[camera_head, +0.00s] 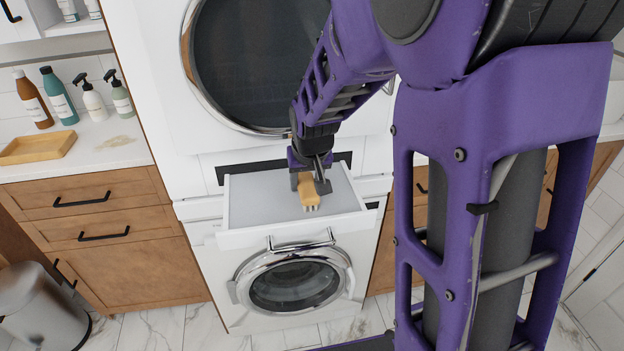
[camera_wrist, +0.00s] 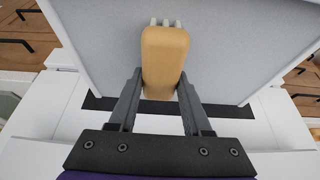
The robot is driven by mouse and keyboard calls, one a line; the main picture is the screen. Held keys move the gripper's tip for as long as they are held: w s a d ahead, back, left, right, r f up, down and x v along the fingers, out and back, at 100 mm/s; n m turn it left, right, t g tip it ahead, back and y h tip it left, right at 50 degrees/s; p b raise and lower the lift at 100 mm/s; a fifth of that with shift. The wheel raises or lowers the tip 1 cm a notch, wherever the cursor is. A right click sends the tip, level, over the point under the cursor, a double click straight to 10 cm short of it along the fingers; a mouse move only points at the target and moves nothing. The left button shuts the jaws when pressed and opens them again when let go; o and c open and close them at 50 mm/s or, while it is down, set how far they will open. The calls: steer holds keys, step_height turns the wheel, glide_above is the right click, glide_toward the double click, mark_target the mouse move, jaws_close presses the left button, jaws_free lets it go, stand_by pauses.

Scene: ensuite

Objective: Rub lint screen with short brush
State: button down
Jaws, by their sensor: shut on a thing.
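My gripper (camera_head: 311,185) is shut on the short brush (camera_head: 308,193), a tan block with pale bristles at its far end. In the wrist view the brush (camera_wrist: 164,58) sits between the two fingers of my gripper (camera_wrist: 160,95), its bristle end pointing away from me. The brush is over a flat pale grey panel (camera_head: 261,197), likely the lint screen, in a pulled-out white drawer (camera_head: 290,233). The panel (camera_wrist: 105,40) fills much of the wrist view behind the brush. I cannot tell whether the bristles touch it.
A front-loading washer (camera_head: 295,287) is below the drawer and a round dryer door (camera_head: 260,60) is above. Bottles (camera_head: 60,98) and a wooden tray (camera_head: 38,147) stand on the left counter. A bin (camera_head: 38,310) stands at lower left.

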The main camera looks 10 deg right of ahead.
mark_target(325, 198)
steer(key=shift+a+r, duration=0.1)
steer(key=shift+a, duration=3.35)
steer(key=shift+s+b, duration=0.5)
steer(key=shift+s, duration=0.4)
steer(key=shift+d, duration=3.6)
steer(key=shift+d+f+b, duration=0.2)
steer(key=shift+d+b, duration=0.15)
steer(key=shift+d, duration=1.4)
steer(key=shift+s, duration=0.1)
steer(key=shift+r+p, duration=2.2)
steer(key=shift+r, duration=0.85)
